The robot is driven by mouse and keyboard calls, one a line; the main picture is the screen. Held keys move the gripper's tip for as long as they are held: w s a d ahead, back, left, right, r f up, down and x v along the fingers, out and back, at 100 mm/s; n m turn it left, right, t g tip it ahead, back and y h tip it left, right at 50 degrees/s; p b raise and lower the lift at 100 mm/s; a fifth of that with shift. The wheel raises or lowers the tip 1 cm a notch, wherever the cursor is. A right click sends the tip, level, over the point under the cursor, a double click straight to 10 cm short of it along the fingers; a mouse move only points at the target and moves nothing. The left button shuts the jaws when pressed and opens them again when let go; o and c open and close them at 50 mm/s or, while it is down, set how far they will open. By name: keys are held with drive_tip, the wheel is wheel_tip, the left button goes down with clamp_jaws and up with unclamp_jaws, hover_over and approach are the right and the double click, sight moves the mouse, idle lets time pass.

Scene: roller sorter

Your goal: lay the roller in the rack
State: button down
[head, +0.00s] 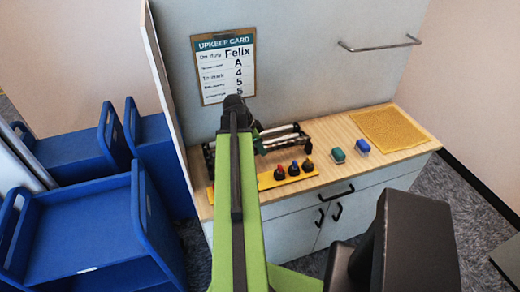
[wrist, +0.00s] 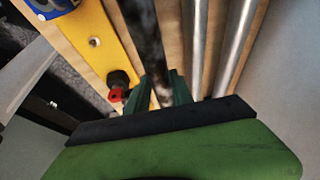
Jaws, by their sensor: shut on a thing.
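My gripper (wrist: 165,90) shows its two green fingertips in the wrist view. They are shut on a dark, worn roller (wrist: 143,30), which runs away from me between them. Two bright metal rollers (wrist: 198,45) lie side by side to its right, roughly parallel to it. In the head view the rack (head: 304,138) stands at the back left of the counter, with pale rollers (head: 281,139) across it. I cannot tell whether the held roller touches the rack.
A yellow strip (head: 266,181) with several dark knobs, one with a red top (wrist: 117,94), lies in front of the rack. Blue carts (head: 85,225) stand left.

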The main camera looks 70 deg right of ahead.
drive_tip(key=shift+f+b, duration=0.25)
drive_tip(key=shift+b, duration=0.05)
drive_tip(key=shift+f+b, duration=1.3)
drive_tip(key=shift+f, duration=0.25)
idle(0.4)
drive_tip(key=c, duration=1)
unclamp_jaws()
drive_tip(key=shift+c, duration=0.2)
drive_tip(key=shift+w, duration=0.1)
